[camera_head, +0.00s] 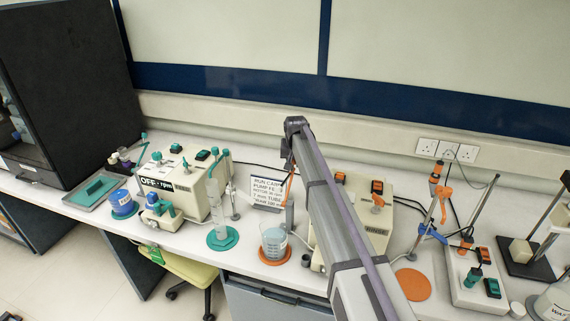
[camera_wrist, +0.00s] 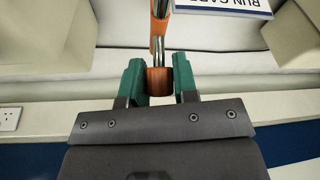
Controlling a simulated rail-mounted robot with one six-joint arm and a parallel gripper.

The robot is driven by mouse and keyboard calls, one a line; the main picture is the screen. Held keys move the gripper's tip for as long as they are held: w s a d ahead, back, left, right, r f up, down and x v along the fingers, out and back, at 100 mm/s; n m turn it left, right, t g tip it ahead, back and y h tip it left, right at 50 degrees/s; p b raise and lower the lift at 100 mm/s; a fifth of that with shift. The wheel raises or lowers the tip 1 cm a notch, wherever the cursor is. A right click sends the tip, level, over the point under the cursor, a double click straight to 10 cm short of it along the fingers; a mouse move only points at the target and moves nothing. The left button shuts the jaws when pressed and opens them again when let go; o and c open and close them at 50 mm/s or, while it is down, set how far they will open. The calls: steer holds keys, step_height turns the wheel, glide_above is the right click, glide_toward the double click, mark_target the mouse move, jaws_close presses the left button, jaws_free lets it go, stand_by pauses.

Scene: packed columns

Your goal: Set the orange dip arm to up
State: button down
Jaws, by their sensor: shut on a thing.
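The orange dip arm (camera_head: 289,184) is a thin orange piece, slanting upward beside the sign, above the beaker (camera_head: 273,240) on the orange round mat. My gripper (camera_head: 287,158) is at its upper end, partly hidden by my arm. In the wrist view my gripper (camera_wrist: 160,75) has its two green fingers on either side of the orange end of the dip arm (camera_wrist: 157,80), shut on it. The rest of the dip arm runs away towards the top of that view. Its lower end is hard to make out.
A white sign (camera_head: 268,190) stands just left of the dip arm. A beige box with orange switches (camera_head: 377,187) is behind my arm. The teal-switched OFF box (camera_head: 185,180) and a tall cylinder (camera_head: 215,205) are to the left. The wall is close behind.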

steer(key=shift+w+d+f, duration=0.2)
steer(key=shift+w+f, duration=0.1)
steer(key=c, duration=0.9)
jaws_free()
steer(key=shift+c, duration=0.2)
steer(key=p+v, duration=1)
steer(key=shift+r, duration=0.4)
steer(key=shift+s, duration=0.1)
